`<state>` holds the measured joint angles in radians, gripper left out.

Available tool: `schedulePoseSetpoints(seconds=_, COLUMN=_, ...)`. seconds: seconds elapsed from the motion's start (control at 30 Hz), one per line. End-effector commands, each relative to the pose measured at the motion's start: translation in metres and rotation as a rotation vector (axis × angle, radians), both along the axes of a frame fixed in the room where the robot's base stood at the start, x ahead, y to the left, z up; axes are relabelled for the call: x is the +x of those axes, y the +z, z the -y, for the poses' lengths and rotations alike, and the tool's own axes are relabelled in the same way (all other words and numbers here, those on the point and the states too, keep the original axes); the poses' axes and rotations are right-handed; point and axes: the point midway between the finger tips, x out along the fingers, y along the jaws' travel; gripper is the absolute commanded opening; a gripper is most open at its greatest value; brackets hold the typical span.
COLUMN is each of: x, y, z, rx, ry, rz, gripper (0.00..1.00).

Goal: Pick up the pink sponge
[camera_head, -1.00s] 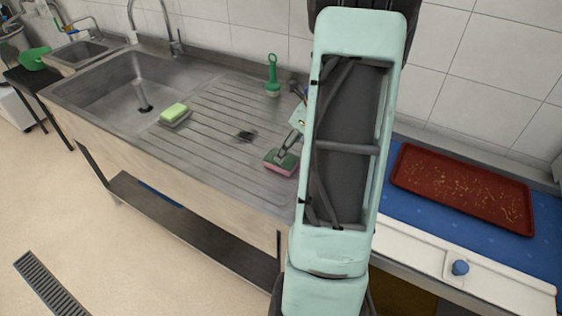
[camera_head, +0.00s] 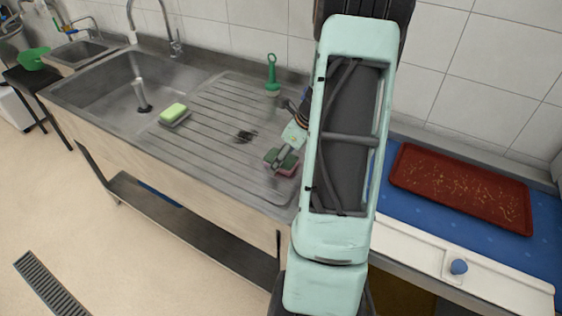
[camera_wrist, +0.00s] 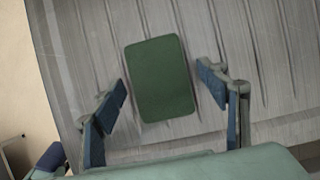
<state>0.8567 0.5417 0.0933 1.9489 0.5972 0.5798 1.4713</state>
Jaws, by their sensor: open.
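The pink sponge (camera_head: 283,168) lies on the ribbed steel drainboard, pink below with a dark green top. In the wrist view its green top (camera_wrist: 160,79) shows between the two finger pads, with a gap on each side. My gripper (camera_wrist: 163,90) is open and over the sponge, apart from it on both sides in this view. In the head view my gripper (camera_head: 287,156) reaches down to the sponge from the upper right. My arm hides part of the drainboard's right end.
A yellow-green sponge on a small dish (camera_head: 174,114) sits beside the sink basin (camera_head: 118,88). A green-handled brush (camera_head: 272,76) stands at the back of the drainboard. A dark stain (camera_head: 245,136) marks the drainboard. A red tray (camera_head: 462,188) lies on the blue surface at right.

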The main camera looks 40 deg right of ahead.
Motion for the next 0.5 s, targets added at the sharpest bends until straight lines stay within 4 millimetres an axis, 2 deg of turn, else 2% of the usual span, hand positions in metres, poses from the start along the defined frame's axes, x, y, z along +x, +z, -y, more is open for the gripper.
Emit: schedulePoseSetpoints(seconds=0.5, x=-0.0002, y=-0.0037, z=-0.0001, rx=0.0, ry=-0.001, rz=0.0, gripper=0.66)
